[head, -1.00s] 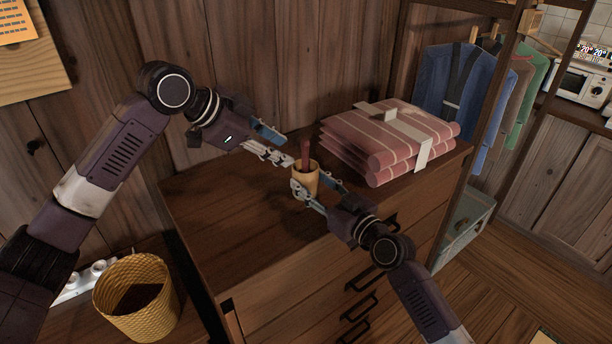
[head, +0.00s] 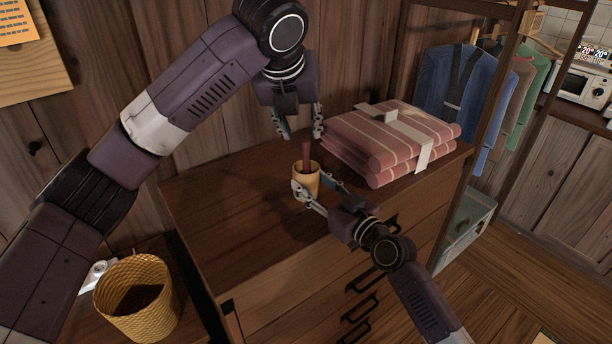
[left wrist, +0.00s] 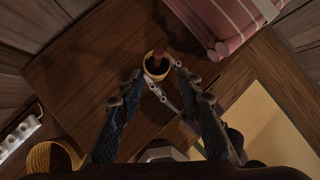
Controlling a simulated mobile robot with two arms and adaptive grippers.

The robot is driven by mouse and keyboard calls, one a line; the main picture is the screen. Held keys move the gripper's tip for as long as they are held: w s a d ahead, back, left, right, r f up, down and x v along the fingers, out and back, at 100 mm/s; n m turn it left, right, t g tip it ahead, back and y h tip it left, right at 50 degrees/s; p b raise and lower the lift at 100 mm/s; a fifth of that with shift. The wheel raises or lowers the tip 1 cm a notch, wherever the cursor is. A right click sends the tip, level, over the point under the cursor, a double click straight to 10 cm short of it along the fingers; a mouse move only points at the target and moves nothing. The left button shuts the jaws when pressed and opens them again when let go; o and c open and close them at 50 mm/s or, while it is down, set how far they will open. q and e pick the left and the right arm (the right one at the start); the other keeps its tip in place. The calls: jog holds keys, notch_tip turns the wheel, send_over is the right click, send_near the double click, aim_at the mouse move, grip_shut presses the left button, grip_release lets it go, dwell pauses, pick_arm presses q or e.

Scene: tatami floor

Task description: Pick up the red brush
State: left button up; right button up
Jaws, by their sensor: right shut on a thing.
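The red brush (head: 306,152) stands upright in a tan cup (head: 308,184) on the wooden dresser top (head: 235,205). Its lower part is hidden inside the cup. My right gripper (head: 312,193) is shut on the cup from the front. My left gripper (head: 299,133) is open and empty, pointing down just above the brush. In the left wrist view, the brush (left wrist: 158,55) and the cup (left wrist: 150,70) show ahead, between and beyond the open fingers (left wrist: 152,82).
Folded pink striped cloths (head: 385,140) lie on the dresser to the right of the cup. A yellow woven basket (head: 138,300) stands at the lower left. Clothes (head: 450,95) hang on the right. The dresser top left of the cup is clear.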

aim_at(305, 152)
pick_arm(q)
jog(key=shift+m, duration=0.7)
jog(key=x, duration=0.6)
jog(key=shift+w, duration=0.15)
jog(key=shift+x, duration=2.6)
jog(key=shift+a, duration=0.2)
grip_shut()
